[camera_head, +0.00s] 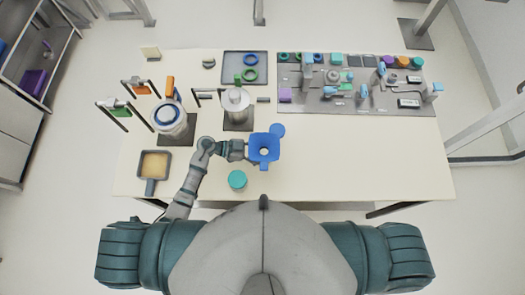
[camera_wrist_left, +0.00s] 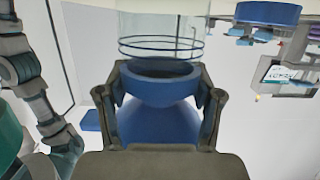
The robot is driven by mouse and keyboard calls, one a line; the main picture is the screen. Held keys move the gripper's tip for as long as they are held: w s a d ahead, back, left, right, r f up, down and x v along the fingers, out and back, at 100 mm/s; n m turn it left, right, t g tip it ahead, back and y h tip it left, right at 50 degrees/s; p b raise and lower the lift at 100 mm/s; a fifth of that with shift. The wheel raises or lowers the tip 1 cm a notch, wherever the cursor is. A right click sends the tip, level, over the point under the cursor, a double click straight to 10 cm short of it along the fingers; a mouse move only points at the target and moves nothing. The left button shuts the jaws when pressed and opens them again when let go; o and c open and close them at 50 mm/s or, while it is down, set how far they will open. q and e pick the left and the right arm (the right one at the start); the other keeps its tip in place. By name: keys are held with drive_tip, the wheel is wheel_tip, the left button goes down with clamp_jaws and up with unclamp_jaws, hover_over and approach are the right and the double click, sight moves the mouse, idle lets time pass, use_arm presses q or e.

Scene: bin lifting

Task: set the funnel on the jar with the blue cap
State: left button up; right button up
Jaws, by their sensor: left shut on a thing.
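My left gripper (camera_head: 254,149) is shut on the blue funnel (camera_head: 264,154), above the front middle of the table. In the left wrist view the two fingers of the left gripper (camera_wrist_left: 162,105) grip the sides of the funnel (camera_wrist_left: 160,125). A clear cylinder with blue rings (camera_wrist_left: 162,35) shows just beyond the funnel there; I cannot tell whether they touch. A round blue top (camera_head: 277,130) shows behind the funnel in the head view, perhaps the blue cap; its body is hidden. My right gripper is outside the views.
A teal-lidded jar (camera_head: 237,180) stands at the front edge, left of the funnel. A pan (camera_head: 154,168) and a blue-ringed vessel (camera_head: 168,118) are at left, a grey pot (camera_head: 236,101) behind my gripper. A crowded grey mat (camera_head: 310,103) fills the back right. The front right is clear.

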use_arm(q)
drive_tip(key=o, duration=1.3)
drive_tip(key=shift+o, duration=0.6)
